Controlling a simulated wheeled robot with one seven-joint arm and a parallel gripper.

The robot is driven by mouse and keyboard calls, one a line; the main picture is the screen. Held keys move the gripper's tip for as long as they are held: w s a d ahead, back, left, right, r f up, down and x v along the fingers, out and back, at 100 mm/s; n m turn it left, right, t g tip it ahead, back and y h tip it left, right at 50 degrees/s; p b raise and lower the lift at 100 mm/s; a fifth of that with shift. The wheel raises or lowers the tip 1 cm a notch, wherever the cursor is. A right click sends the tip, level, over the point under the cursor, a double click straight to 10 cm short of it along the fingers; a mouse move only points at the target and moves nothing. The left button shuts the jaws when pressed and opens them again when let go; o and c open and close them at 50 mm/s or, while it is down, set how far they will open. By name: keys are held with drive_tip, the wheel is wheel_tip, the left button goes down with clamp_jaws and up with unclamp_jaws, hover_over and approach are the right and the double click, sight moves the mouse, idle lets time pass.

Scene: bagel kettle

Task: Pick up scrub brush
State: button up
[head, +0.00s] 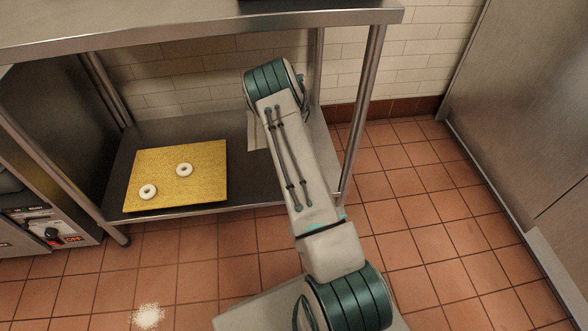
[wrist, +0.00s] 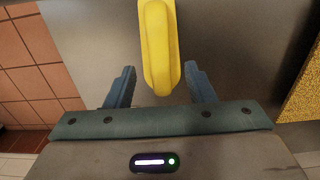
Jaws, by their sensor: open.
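In the wrist view a yellow object (wrist: 157,45), which looks like the scrub brush's handle or body, lies on the grey metal shelf (wrist: 225,35). Its far end runs out of the top of the picture and no bristles show. My gripper (wrist: 160,80) is open, with one dark finger on each side of the yellow object's near end. A gap shows between each finger and the object. In the head view my arm hides the brush and the gripper.
A golden board (head: 190,150) with two white rings (head: 184,170) lies on the lower shelf (head: 247,185), left of my arm. A table leg (head: 362,110) stands to the right, with the upper tabletop (head: 180,25) overhead. Open tiled floor (head: 420,200) lies to the right.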

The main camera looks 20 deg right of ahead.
drive_tip(key=shift+f+b, duration=1.45)
drive_tip(key=shift+f, duration=1.35)
drive_tip(key=shift+r, duration=0.1)
clamp_jaws()
